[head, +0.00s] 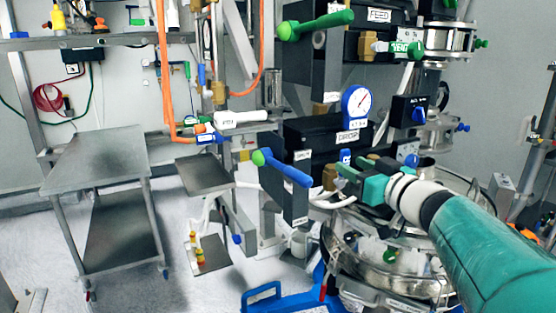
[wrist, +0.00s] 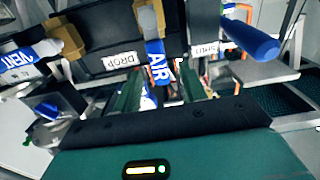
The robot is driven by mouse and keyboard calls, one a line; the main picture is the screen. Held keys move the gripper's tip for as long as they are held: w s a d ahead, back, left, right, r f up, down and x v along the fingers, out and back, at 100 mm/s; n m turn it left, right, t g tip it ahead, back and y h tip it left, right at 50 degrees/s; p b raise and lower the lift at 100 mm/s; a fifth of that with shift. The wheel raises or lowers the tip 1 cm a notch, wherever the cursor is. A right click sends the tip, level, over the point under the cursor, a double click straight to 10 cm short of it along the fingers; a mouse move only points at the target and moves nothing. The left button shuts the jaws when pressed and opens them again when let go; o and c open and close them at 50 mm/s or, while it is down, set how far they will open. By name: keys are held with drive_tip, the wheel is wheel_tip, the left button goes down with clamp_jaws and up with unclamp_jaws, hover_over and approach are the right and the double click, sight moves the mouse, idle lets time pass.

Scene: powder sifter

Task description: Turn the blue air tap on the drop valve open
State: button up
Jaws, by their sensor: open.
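The drop valve is a black box with a white DROP label, across the top of the wrist view (wrist: 95,62). In the head view its black body (head: 312,137) is at the middle. The blue air tap (wrist: 157,62), marked AIR in white, hangs below a tan fitting on the valve; a small blue part of it shows in the head view (head: 345,156). My gripper (head: 359,165) is open beside the valve. In the wrist view, its two green fingers (wrist: 160,78) stand either side of the tap's lower end. I cannot tell whether they touch it.
A long blue lever (head: 285,168) with a green hub sticks out left of my gripper. A VENT-labelled tap (wrist: 28,62) is left of the valve in the wrist view. A pressure gauge (head: 357,103) stands above. The round metal sifter (head: 350,255) is below. Floor at left is open near a cart (head: 95,158).

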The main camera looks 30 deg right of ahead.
drive_tip(key=s, duration=1)
drive_tip(key=shift+d, duration=0.15)
drive_tip(key=w+a+f+g+y, duration=0.1)
drive_tip(key=a+f+g+y, duration=0.1)
drive_tip(key=a+f+g, duration=0.6)
drive_tip(key=w+a+f+g+y, duration=0.15)
drive_tip(key=a+f, duration=0.45)
drive_tip(key=a, duration=0.7)
drive_tip(key=s+a+f+g+h, duration=0.3)
drive_tip(key=s+a+f+h, duration=0.1)
drive_tip(key=s+f, duration=0.1)
drive_tip(key=shift+a+f+m, duration=0.3)
drive_tip(key=shift+a+f, duration=0.05)
drive_tip(key=shift+f, duration=0.1)
